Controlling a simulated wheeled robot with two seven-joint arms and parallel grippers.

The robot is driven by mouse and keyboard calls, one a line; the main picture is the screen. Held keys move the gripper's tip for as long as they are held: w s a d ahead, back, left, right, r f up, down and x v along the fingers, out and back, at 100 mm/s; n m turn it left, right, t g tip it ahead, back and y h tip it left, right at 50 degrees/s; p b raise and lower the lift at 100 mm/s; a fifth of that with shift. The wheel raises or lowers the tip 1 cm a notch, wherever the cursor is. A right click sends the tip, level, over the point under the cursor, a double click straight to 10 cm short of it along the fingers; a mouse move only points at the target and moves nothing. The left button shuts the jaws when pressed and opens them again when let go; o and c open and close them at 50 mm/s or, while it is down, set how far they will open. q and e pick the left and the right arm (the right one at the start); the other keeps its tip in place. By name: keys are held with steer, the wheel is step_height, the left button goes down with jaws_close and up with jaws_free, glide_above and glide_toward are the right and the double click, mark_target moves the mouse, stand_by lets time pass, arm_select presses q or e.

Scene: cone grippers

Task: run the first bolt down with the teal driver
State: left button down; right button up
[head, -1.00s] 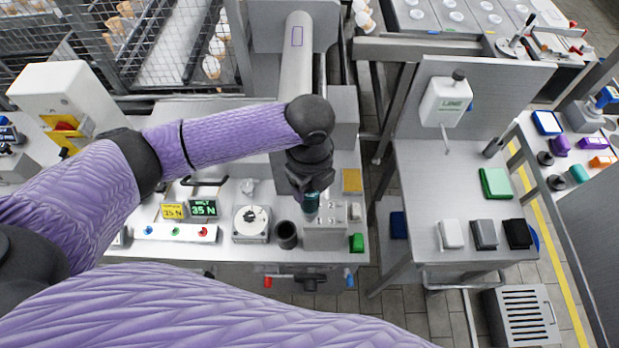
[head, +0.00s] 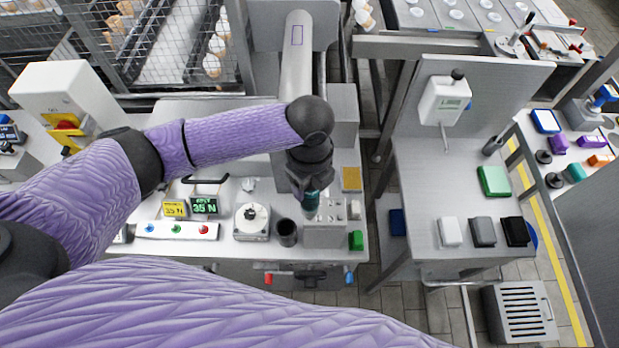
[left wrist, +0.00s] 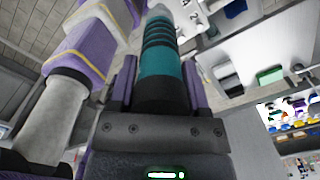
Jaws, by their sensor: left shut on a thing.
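My left gripper (head: 310,192) is shut on the teal driver (head: 311,203), over the left part of a grey metal block (head: 325,236). In the left wrist view the driver (left wrist: 165,62) is a teal cylinder with dark rings, held between the fingers and pointing away. The driver's tip is hard to make out, and I cannot tell whether it touches a bolt. Small round bolt heads (head: 336,206) show on the block, right of the driver. My right gripper is not in view.
Two displays (head: 204,205) and a button strip (head: 176,230) are farther left. A green block (head: 356,240) is at the right. A second table (head: 460,190) stands across a gap.

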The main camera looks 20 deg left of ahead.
arm_select(q)
steer(key=shift+f+b, duration=0.35)
steer(key=shift+f, duration=0.6)
stand_by(0.4)
steer(key=shift+s+f+p, duration=0.1)
steer(key=shift+s+p, duration=0.05)
steer(key=shift+p, duration=0.15)
stand_by(0.9)
steer(key=shift+r+p, duration=0.35)
steer(key=shift+p, duration=0.3)
steer(key=shift+r, duration=0.1)
stand_by(0.4)
step_height(320, 180, up, 6)
steer(key=p, duration=0.7)
